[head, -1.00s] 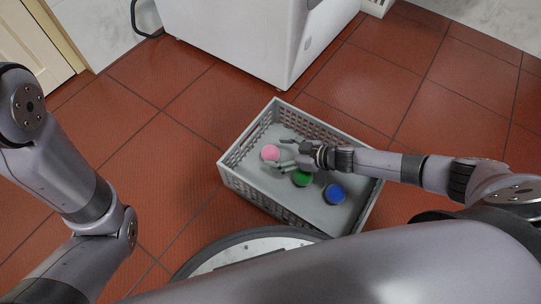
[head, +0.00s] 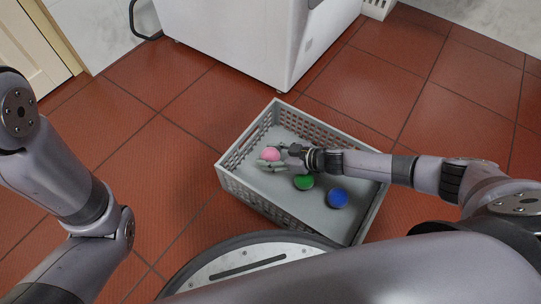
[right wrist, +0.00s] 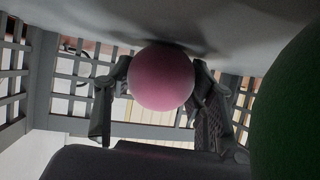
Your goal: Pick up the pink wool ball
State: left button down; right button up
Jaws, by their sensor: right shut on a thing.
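The pink wool ball (head: 270,154) is near the left end of the grey basket (head: 246,188). My right gripper (head: 273,156) is inside the basket, shut on the pink ball. In the right wrist view the pink ball (right wrist: 161,78) sits between the two fingers (right wrist: 158,92), one on each side. I cannot tell whether the ball touches the basket floor. My left arm is at the left of the head view, but its gripper is out of view.
A green ball (head: 303,182) and a blue ball (head: 337,197) lie in the basket to the right. The green ball (right wrist: 292,105) is close by in the right wrist view. A white appliance (head: 245,40) stands behind the basket on red floor tiles (head: 150,150).

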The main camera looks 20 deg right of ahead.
jog(key=c, duration=0.4)
jog(key=shift+r, duration=0.1)
jog(key=shift+c, duration=0.2)
